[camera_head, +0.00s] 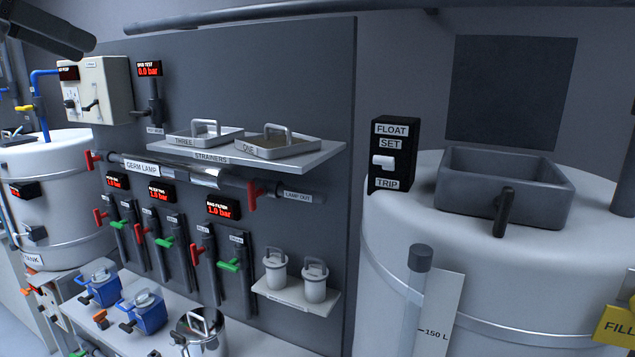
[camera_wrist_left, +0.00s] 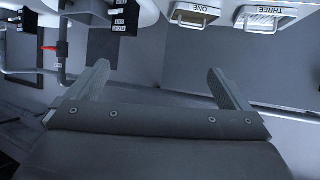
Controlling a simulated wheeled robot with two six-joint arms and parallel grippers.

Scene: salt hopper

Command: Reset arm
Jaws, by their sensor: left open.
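My left gripper (camera_wrist_left: 158,74) is open and empty in the left wrist view, its two fingers spread wide with nothing between them. In the head view my dark left arm (camera_head: 48,27) shows at the top left corner; its fingertips cannot be made out there. Strainer ONE (camera_wrist_left: 193,16) and strainer THREE (camera_wrist_left: 263,18) show upside down beyond the fingers in the wrist view, apart from the gripper. My right gripper is in neither view.
The strainer shelf (camera_head: 310,158) juts from a grey panel with valves and red displays. A float box (camera_head: 394,155) and a grey hopper (camera_head: 508,190) sit on the white tank at right. A pipe (camera_head: 290,15) crosses overhead. White canisters (camera_head: 315,280) stand on a small lower shelf.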

